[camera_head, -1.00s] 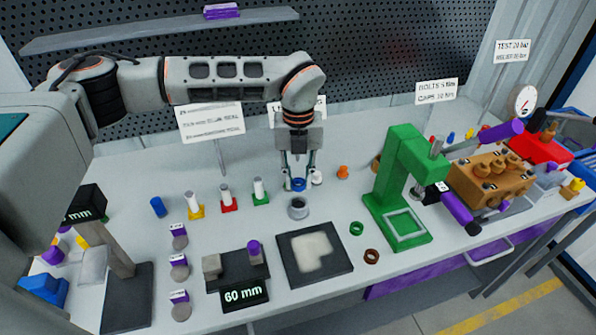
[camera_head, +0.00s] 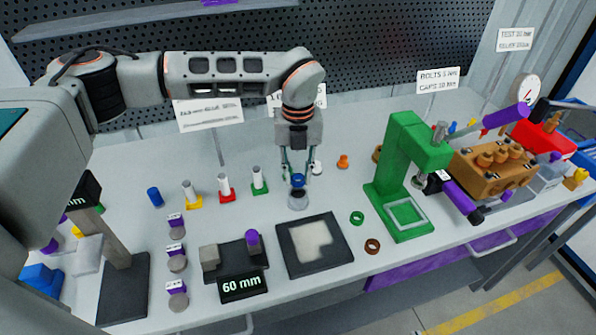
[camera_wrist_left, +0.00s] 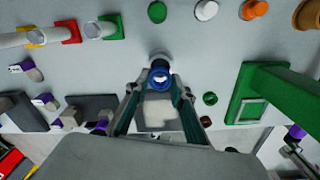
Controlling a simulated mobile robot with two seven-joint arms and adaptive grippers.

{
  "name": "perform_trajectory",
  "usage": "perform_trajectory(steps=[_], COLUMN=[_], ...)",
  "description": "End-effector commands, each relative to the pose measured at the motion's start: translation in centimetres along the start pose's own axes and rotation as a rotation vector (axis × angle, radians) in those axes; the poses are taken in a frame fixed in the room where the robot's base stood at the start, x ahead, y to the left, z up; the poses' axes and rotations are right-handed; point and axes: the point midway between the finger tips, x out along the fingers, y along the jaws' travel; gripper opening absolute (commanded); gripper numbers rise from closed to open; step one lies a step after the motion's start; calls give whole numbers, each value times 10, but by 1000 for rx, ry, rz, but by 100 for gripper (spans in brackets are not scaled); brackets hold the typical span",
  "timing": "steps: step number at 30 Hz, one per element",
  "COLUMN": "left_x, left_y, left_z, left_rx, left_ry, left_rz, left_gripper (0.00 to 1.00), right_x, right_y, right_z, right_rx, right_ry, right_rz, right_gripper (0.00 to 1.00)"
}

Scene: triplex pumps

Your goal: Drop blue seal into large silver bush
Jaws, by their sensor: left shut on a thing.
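My left gripper (camera_head: 298,178) is shut on the blue seal (camera_head: 298,181), a small blue ring. It holds the seal just above the large silver bush (camera_head: 298,201), a grey open cylinder standing on the table. In the left wrist view, the blue seal (camera_wrist_left: 159,77) sits between the fingertips and covers part of the silver bush (camera_wrist_left: 160,61). I cannot tell whether the seal touches the bush's rim. My right gripper is not in view.
A dark plate with a pale patch (camera_head: 336,262) lies in front of the bush. The green press (camera_head: 400,180) stands to the right. White posts on coloured bases (camera_head: 260,187) stand to the left. A green ring (camera_head: 357,218) and a brown ring (camera_head: 373,246) lie at the front right.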

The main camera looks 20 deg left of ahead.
Motion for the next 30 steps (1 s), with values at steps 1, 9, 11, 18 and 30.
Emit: perform_trajectory(steps=[1, 9, 11, 18, 30], left_x=[5, 19, 22, 34, 36], left_y=[0, 0, 0, 0, 0], left_z=[0, 0, 0, 0, 0], left_rx=[0, 0, 0, 1, 0], left_ry=[0, 0, 0, 0, -1], left_rz=[0, 0, 0, 0, 0], left_gripper=[15, 15, 15, 15, 15], right_x=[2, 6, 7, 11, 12], right_y=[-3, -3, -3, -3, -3], right_z=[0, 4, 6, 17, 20], right_rx=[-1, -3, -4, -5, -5], right_ry=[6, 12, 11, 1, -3], right_rz=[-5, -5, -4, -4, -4], right_gripper=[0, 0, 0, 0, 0])
